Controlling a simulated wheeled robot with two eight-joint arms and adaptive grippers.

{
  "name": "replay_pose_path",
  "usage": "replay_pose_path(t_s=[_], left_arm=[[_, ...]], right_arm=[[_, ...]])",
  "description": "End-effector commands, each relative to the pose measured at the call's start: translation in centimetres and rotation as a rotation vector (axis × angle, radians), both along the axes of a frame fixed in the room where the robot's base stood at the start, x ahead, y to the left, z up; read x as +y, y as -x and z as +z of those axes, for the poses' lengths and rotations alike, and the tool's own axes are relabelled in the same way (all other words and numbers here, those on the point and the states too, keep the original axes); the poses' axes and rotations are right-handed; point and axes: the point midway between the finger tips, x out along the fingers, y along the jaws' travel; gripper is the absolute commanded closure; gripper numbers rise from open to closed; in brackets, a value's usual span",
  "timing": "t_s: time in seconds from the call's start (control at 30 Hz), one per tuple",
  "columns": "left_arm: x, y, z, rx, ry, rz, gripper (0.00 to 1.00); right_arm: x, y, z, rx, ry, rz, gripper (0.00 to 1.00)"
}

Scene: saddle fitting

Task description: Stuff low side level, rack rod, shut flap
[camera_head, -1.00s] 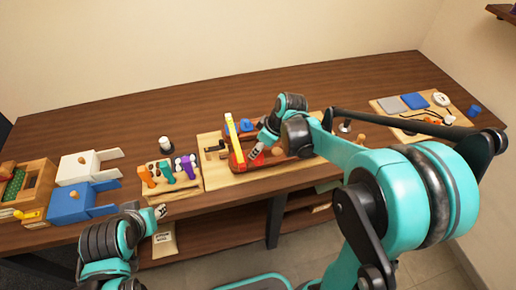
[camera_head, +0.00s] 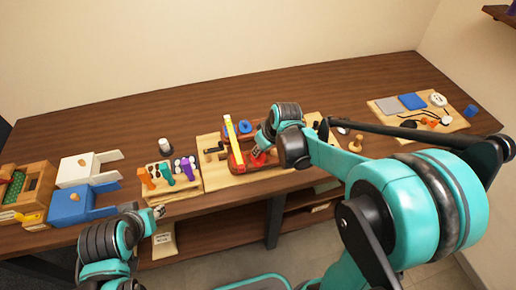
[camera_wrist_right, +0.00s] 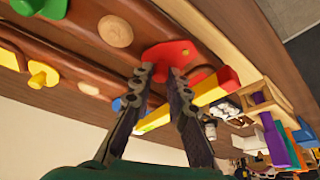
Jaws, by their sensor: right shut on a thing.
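My right gripper (camera_head: 256,158) reaches down over the red and brown saddle piece (camera_head: 238,163) on the light wooden board. In the right wrist view, my right gripper (camera_wrist_right: 161,72) has its fingertips closed on a red knob-like part (camera_wrist_right: 168,52). A yellow bar with a red end (camera_wrist_right: 212,88) passes just behind the fingers. A yellow bar (camera_head: 229,130) also shows in the head view, lying across the saddle piece's left end. Blue parts (camera_head: 246,126) are behind it. My left gripper (camera_head: 158,212) hangs at the table's front edge, apart from the objects; its jaws are too small to read.
A wooden rack (camera_head: 150,193) with orange, teal and purple handled tools stands left of the board. A second board (camera_head: 455,121) with small parts lies at right. The back of the table is clear.

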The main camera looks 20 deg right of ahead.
Motion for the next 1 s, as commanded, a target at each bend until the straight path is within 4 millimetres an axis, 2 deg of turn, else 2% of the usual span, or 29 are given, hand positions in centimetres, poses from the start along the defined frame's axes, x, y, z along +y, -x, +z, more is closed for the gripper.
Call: replay_pose_path(t_s=[1.0], left_arm=[[0.0, 0.0, 1.2, 0.0, 0.0, 0.0, 0.62]], right_arm=[[-1.4, 2.2, 0.0, -0.001, 0.002, -0.96, 1.0]])
